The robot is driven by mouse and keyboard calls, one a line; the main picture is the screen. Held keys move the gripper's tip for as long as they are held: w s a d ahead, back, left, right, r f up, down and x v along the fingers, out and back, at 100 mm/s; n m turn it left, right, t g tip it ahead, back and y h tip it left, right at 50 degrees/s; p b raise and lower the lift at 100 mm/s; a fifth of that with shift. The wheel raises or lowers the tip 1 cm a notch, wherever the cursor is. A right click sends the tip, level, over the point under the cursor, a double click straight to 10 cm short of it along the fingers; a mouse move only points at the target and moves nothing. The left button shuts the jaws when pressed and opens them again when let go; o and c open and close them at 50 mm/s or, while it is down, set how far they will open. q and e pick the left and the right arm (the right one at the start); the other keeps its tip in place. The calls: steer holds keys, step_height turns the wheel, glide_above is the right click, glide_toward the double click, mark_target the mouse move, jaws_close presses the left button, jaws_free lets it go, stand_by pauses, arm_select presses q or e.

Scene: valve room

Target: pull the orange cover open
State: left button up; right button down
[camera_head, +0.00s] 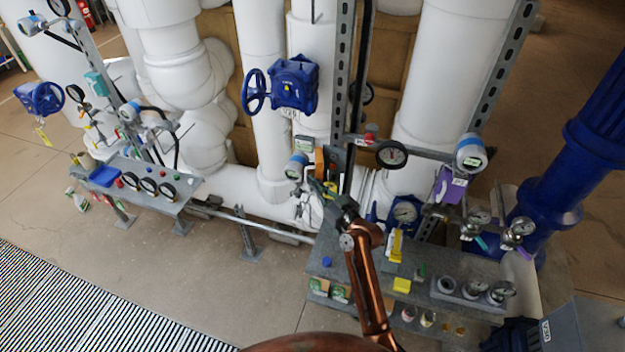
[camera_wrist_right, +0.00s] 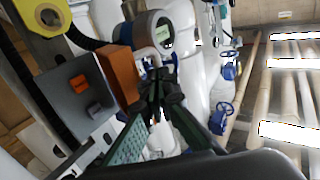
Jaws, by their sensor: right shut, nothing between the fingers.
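The orange cover (camera_head: 319,163) is a small upright panel at the left edge of a dark grey box (camera_head: 336,160) in the head view. My right gripper (camera_head: 317,184) is shut and empty, just below the cover in the head view. In the wrist view its fingertips (camera_wrist_right: 157,88) lie just right of the cover; I cannot tell whether they touch it. My left gripper is not in view.
A blue-topped gauge (camera_head: 297,165) sits close left of the cover. A metal upright (camera_head: 342,80) and white pipes (camera_head: 262,90) stand around it. A grey bench (camera_head: 330,262) with small items lies below. Open floor (camera_head: 170,260) is at the left front.

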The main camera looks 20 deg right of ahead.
steer(key=shift+w+a, duration=0.1)
steer(key=shift+w, duration=0.15)
steer(key=shift+w+a, duration=0.9)
steer(key=shift+a, duration=0.2)
